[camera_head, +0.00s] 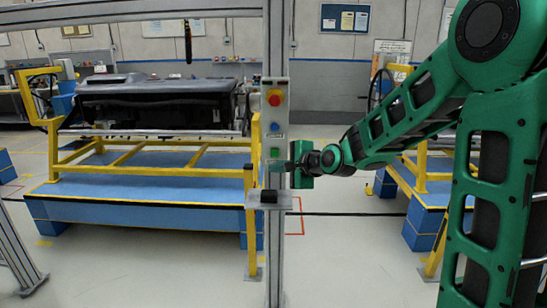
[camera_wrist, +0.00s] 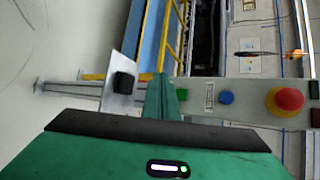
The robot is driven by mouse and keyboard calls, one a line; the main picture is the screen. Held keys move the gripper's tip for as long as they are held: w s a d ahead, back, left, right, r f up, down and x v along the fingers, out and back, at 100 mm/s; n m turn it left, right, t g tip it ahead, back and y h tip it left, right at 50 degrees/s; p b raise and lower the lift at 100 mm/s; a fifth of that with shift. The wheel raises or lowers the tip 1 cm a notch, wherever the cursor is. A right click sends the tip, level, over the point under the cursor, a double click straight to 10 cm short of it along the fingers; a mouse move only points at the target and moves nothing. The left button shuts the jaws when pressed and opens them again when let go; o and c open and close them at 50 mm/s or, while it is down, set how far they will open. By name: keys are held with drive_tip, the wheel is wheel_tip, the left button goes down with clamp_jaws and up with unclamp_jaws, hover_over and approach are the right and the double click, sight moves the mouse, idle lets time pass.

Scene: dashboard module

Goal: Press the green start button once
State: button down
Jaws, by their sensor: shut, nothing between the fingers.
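The green button (camera_head: 275,152) is the lowest of the buttons on a grey panel on the upright post. In the wrist view the green button (camera_wrist: 182,94) shows just right of my fingers. My gripper (camera_head: 280,166) is shut and empty, with its fingertips in front of the post, slightly below the green button. In the wrist view the shut fingers of my gripper (camera_wrist: 160,80) point at the panel beside the button. I cannot tell whether they touch the panel.
A blue button (camera_head: 275,127) and a red mushroom button (camera_head: 274,98) sit above the green one. A small shelf with a black object (camera_head: 269,196) juts out below. A black dashboard (camera_head: 155,100) rests on a yellow frame behind, at left.

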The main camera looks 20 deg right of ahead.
approach(271, 156)
drive_tip(key=shift+w+a+f, duration=0.6)
drive_tip(key=shift+w+f, duration=0.05)
drive_tip(key=shift+w, duration=0.15)
drive_tip(key=shift+w+a+f, duration=0.65)
drive_tip(key=shift+w+f, duration=0.05)
drive_tip(key=shift+w, duration=0.15)
drive_tip(key=shift+w, duration=0.1)
idle(0.8)
drive_tip(key=shift+w+d+r, duration=0.1)
drive_tip(key=shift+w, duration=0.15)
drive_tip(key=shift+w+d, duration=0.15)
drive_tip(key=shift+w, duration=0.25)
idle(0.8)
drive_tip(key=shift+s, duration=0.15)
drive_tip(key=shift+s+a, duration=0.25)
drive_tip(key=shift+s, duration=0.4)
drive_tip(key=shift+s, duration=0.1)
drive_tip(key=shift+s+a, duration=0.25)
drive_tip(key=shift+s, duration=0.5)
drive_tip(key=shift+s+a, duration=0.25)
drive_tip(key=shift+s, duration=0.55)
drive_tip(key=shift+s+a, duration=0.3)
drive_tip(key=shift+s, duration=0.45)
